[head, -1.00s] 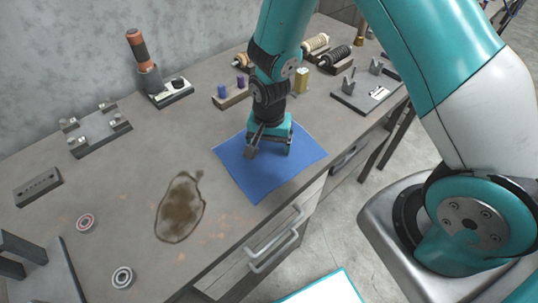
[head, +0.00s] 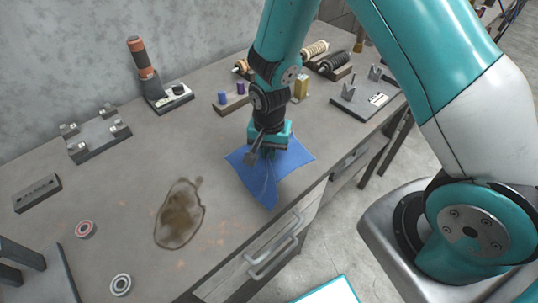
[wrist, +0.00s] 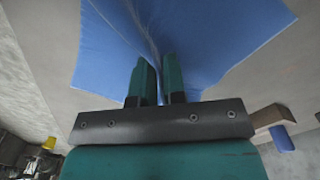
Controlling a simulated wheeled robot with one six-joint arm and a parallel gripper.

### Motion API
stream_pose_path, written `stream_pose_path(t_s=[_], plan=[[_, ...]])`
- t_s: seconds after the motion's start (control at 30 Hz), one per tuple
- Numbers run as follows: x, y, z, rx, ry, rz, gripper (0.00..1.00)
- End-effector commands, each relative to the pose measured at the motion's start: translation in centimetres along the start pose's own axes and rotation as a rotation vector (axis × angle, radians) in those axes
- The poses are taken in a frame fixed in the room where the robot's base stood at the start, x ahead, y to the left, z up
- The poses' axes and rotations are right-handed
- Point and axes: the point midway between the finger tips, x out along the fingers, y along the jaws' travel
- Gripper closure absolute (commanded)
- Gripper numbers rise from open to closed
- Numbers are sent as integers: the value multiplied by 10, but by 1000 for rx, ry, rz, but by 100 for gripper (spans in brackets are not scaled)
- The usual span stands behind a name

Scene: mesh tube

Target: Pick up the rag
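The blue rag (head: 262,178) is at the front edge of the workbench in the head view, gathered into folds below my gripper (head: 262,155). One corner of it points down at the front edge. In the wrist view the rag (wrist: 115,45) spreads out around the fingers, with a pinched fold running between them. My gripper (wrist: 160,78) is shut on this fold. The rag looks drawn up at its middle; I cannot tell whether all of it is clear of the bench.
A brown stain (head: 180,213) lies on the bench left of the rag. A grey fixture (head: 368,98) is at the back right. Drawer handles (head: 275,247) stick out below the front edge.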

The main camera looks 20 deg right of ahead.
Motion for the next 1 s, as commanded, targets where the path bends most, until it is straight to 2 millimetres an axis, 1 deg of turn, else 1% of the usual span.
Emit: stream_pose_path(t_s=[0.03,0.07,0.3,0.4,0.47,0.9,1.0], plan=[[2,1,1,0,-3,4,98],[2,1,1,0,-3,4,100],[2,2,1,0,-4,5,100],[-5,2,1,0,-3,4,100],[-14,1,1,0,-2,3,100],[-110,0,0,0,0,0,100],[-122,0,0,0,-1,1,100]])
